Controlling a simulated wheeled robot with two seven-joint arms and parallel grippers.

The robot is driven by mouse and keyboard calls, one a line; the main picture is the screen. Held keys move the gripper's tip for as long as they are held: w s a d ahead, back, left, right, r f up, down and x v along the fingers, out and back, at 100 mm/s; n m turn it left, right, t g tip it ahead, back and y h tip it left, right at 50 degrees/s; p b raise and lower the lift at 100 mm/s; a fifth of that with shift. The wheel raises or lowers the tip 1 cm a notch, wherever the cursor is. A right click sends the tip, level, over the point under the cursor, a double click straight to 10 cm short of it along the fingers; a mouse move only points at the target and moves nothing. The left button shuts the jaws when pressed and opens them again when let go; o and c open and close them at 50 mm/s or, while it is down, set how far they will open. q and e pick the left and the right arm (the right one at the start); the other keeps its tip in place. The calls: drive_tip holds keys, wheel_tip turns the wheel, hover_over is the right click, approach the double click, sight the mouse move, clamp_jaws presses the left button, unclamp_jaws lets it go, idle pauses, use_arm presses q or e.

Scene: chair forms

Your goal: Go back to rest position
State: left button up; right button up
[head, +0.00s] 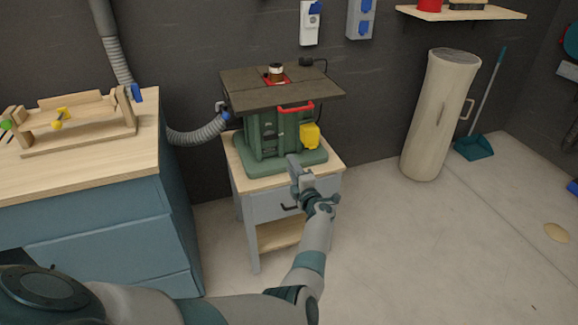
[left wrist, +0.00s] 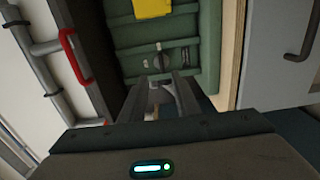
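My left gripper (head: 294,168) is in front of the green router table (head: 262,135), by the lower front of its body, and its arm reaches in from the bottom left. In the left wrist view, the two grey fingers of this gripper (left wrist: 160,82) stand apart with nothing seen held between them. A dark knob (left wrist: 161,61) on the green panel shows just beyond the fingertips; I cannot tell the exact distance. My right gripper is not in view.
The router table stands on a small wooden-topped cabinet (head: 288,205). A blue workbench (head: 95,235) with a wooden jig (head: 80,122) is at the left. A tall beige cylinder (head: 437,115) and a dustpan (head: 474,148) stand at the right. The floor (head: 430,250) at the right is mostly clear.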

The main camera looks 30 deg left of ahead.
use_arm(q)
drive_tip(key=shift+s+d+f, duration=0.1)
drive_tip(key=shift+s+d, duration=0.2)
drive_tip(key=shift+d, duration=0.05)
idle(0.4)
drive_tip(key=s+d+f+m+t+h, duration=0.1)
drive_tip(key=s+d+f+m+h, duration=0.35)
drive_tip(key=s+f+m, duration=0.35)
drive_tip(key=s+d+f+m+h, duration=0.4)
drive_tip(key=d+f+m, duration=0.1)
drive_tip(key=f, duration=0.5)
drive_tip(key=s+d+f+m+t+h, duration=0.1)
drive_tip(key=s+d+f+m+h, duration=0.35)
drive_tip(key=s+f+m, duration=0.35)
drive_tip(key=s+d+f+m+g, duration=0.2)
drive_tip(key=s+f, duration=0.4)
drive_tip(key=s, duration=0.4)
drive_tip(key=s+d+f+m+g+h, duration=0.1)
drive_tip(key=s+d+f+m+g, duration=0.2)
drive_tip(key=s+f, duration=0.3)
drive_tip(key=s+d+f+m+g+h, duration=0.1)
drive_tip(key=s+d+f+m, duration=0.3)
drive_tip(key=s, duration=1.1)
wheel_tip(320, 180, down, 2)
drive_tip(key=shift+g, duration=0.8)
